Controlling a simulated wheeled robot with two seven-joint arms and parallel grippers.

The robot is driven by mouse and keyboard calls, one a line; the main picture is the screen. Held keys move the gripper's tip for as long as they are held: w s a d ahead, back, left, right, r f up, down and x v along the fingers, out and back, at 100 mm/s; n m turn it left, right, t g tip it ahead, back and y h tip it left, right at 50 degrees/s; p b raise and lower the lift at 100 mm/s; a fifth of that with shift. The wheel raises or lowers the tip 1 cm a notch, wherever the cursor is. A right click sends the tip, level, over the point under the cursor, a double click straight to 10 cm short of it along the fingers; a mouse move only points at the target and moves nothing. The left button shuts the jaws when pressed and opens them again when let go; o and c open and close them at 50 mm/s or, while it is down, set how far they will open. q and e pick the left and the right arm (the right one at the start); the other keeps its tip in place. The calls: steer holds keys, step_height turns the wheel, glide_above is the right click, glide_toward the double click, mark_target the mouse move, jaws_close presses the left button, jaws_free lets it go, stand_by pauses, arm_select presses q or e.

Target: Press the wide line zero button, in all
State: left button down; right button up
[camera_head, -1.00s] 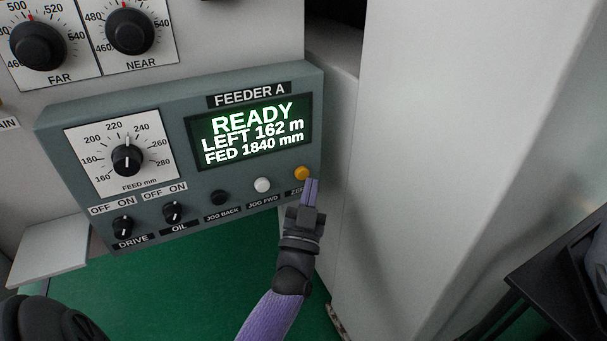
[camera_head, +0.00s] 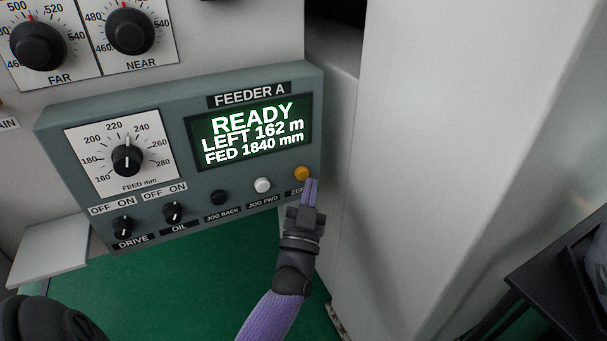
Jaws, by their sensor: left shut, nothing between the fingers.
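The orange button (camera_head: 302,173) sits at the lower right of the grey-green Feeder A panel (camera_head: 180,112), above a label that reads "ZE" before my gripper covers the rest. My left gripper (camera_head: 312,181) is shut and empty, its fingertips at the button's lower right edge in the picture. I cannot tell whether they touch it. The panel's screen (camera_head: 252,132) reads READY, LEFT 162 m, FED 1840 mm. My right gripper is not in view.
A white jog forward button (camera_head: 262,185) and a black jog back button (camera_head: 219,198) lie left of the orange one. Drive (camera_head: 123,226) and oil (camera_head: 173,211) switches and a feed dial (camera_head: 127,160) are further left. A pale wall (camera_head: 430,150) stands close on the right.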

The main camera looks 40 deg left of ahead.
arm_select(q)
steer(key=shift+a, duration=0.1)
stand_by(0.4)
steer(key=shift+w+a, duration=0.2)
steer(key=shift+a, duration=0.1)
steer(key=shift+w+a, duration=0.15)
steer(key=shift+a, duration=0.25)
stand_by(0.6)
steer(key=shift+d, duration=0.25)
steer(key=shift+s+d+p, duration=0.3)
steer(key=shift+s+d, duration=0.05)
steer(key=shift+d, duration=0.2)
